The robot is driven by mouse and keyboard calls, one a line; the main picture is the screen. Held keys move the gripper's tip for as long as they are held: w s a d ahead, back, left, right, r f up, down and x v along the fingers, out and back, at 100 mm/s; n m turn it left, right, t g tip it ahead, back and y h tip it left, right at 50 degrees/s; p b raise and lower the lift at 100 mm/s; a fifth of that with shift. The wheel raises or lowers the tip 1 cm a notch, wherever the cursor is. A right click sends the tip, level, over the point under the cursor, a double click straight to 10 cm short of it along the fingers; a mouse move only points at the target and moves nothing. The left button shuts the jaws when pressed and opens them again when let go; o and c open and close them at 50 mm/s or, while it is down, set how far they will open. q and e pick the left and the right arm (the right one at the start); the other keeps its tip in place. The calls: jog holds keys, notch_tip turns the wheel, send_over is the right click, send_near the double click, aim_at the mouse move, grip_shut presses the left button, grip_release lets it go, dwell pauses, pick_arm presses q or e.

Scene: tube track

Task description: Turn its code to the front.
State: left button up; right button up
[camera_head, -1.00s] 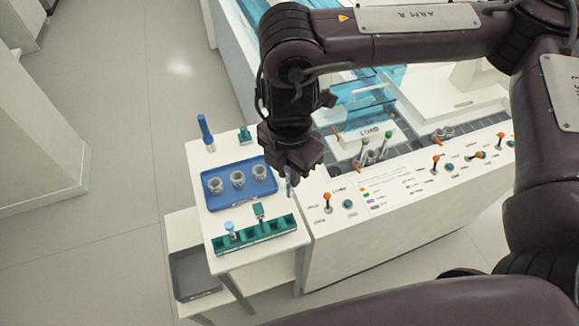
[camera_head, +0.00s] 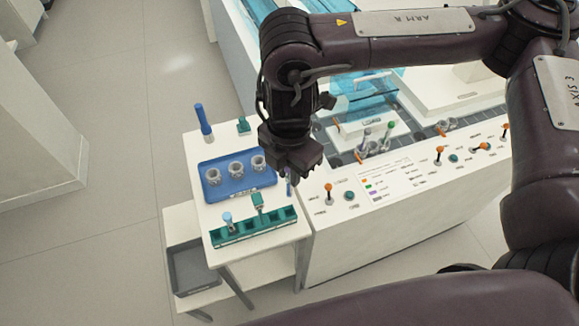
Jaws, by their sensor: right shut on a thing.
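My right gripper (camera_head: 293,178) hangs above the right edge of the small white table. It is shut on a thin tube (camera_head: 289,189), of which only a small blue part shows beneath the fingers. The rest of the tube is hidden by the gripper, and I see no code on it. A green rack (camera_head: 256,232) at the table's front holds a light-blue-capped tube (camera_head: 228,218) and a green-capped tube (camera_head: 257,200). Both stand roughly upright. My left gripper is not in view.
A blue tray (camera_head: 237,191) with 3 clear round holders lies behind the rack. A blue upright thing (camera_head: 203,119) and a small green block (camera_head: 243,125) stand at the table's back. A white console (camera_head: 400,185) with orange-knobbed levers and green buttons borders the table on the right.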

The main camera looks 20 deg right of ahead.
jog(key=shift+f+b, duration=3.6)
jog(key=shift+f, duration=1.9)
jog(key=n, duration=0.4)
jog(key=shift+n, duration=0.4)
jog(key=n, duration=0.4)
jog(key=shift+n, duration=0.3)
jog(key=n, duration=1)
jog(key=shift+n, duration=0.3)
jog(key=shift+f, duration=0.1)
